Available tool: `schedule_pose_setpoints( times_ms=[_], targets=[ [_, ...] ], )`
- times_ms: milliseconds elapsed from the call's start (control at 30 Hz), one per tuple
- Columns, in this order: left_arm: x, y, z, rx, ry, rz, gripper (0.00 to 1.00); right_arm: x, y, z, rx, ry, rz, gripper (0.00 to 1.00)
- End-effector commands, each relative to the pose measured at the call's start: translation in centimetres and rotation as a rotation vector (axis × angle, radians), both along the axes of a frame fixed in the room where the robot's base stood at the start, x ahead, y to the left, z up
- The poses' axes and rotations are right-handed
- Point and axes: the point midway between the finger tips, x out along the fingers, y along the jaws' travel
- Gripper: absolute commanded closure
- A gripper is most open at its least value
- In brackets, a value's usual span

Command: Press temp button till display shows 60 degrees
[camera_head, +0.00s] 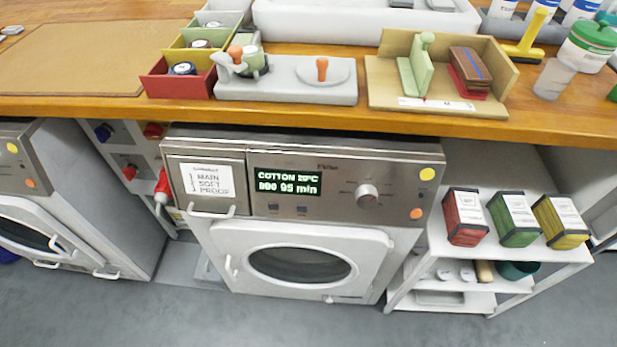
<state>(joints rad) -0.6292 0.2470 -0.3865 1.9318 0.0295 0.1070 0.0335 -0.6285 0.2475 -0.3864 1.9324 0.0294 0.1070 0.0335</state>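A washing machine (300,222) with a grey control panel stands under the wooden counter. Its lit green display (287,182) seems to read "COTTON 20°C" above "800 95 min"; the digits are a little blurred. Two small dark buttons sit below the display, a left button (273,208) and a right button (301,209). Their labels are too small to read, so I cannot tell which is the temp button. A round knob (367,194) is to the right of the display. Neither of my grippers is in view.
The counter's front edge (400,119) overhangs the panel. A detergent drawer (205,183) is left of the display. A red plug (162,186) hangs at the machine's left side. A white shelf (440,247) with red, green and yellow boxes stands at right. Grey floor (230,320) in front is clear.

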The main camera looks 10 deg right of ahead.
Motion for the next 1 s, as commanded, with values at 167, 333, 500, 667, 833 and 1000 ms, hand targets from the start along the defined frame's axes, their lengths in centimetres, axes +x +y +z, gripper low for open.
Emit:
schedule_pose_setpoints(
  times_ms=[167,333,500,667,833,1000],
  targets=[
    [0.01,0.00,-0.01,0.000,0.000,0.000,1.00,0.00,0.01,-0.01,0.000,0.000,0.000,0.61],
    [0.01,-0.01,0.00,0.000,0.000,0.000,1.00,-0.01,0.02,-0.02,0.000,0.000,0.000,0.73],
    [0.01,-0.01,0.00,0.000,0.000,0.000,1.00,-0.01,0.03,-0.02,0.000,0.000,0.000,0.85],
    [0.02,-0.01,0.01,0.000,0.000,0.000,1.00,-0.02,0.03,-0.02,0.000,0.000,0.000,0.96],
    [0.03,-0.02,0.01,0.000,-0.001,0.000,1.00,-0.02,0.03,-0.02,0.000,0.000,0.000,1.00],
    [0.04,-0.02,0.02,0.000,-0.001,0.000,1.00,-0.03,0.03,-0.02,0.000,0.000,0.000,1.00]
  ],
)
